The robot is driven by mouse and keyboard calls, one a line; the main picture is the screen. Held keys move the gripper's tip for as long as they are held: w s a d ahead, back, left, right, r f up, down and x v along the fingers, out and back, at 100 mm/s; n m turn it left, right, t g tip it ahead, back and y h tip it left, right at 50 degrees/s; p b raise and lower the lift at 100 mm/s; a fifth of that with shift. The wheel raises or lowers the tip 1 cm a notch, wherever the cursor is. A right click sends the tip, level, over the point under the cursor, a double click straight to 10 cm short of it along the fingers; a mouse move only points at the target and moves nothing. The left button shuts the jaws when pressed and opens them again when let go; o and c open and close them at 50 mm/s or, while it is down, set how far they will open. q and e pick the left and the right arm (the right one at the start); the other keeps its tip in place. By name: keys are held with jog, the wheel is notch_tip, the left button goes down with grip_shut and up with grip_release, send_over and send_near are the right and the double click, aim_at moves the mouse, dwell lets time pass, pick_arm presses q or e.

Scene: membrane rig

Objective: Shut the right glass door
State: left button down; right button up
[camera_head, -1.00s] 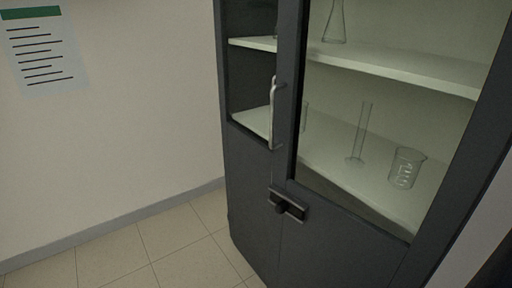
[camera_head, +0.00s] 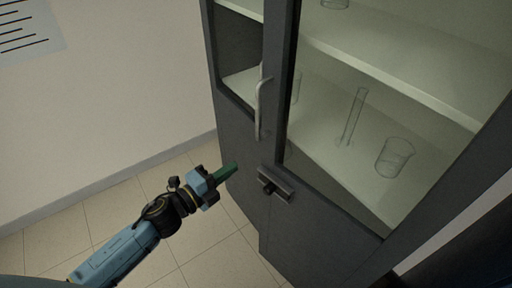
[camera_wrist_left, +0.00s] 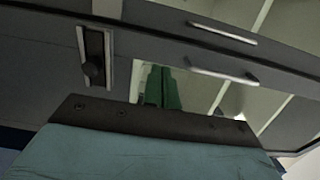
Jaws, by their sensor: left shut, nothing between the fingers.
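The dark grey cabinet stands at centre and right in the head view. Its right glass door (camera_head: 335,188) is the wide framed pane at right, with shelves and glassware visible through it. How far this door stands open is hard to tell. A pale bar handle (camera_head: 262,108) runs along the frame between the left and right panes. Two bar handles (camera_wrist_left: 222,33) show in the left wrist view. My left gripper (camera_head: 229,171), with green fingers, is shut and empty, left of and below the handle. Its fingers (camera_wrist_left: 163,85) also show in the left wrist view. My right gripper is out of view.
A black latch (camera_head: 274,184) sits on the lower panels, just right of my left gripper. A graduated cylinder (camera_head: 353,117) and a beaker (camera_head: 394,157) stand on the shelf.

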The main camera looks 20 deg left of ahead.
aim_at(264, 145)
pick_arm(q)
jog(key=x, duration=1)
jog(key=shift+w, duration=0.1)
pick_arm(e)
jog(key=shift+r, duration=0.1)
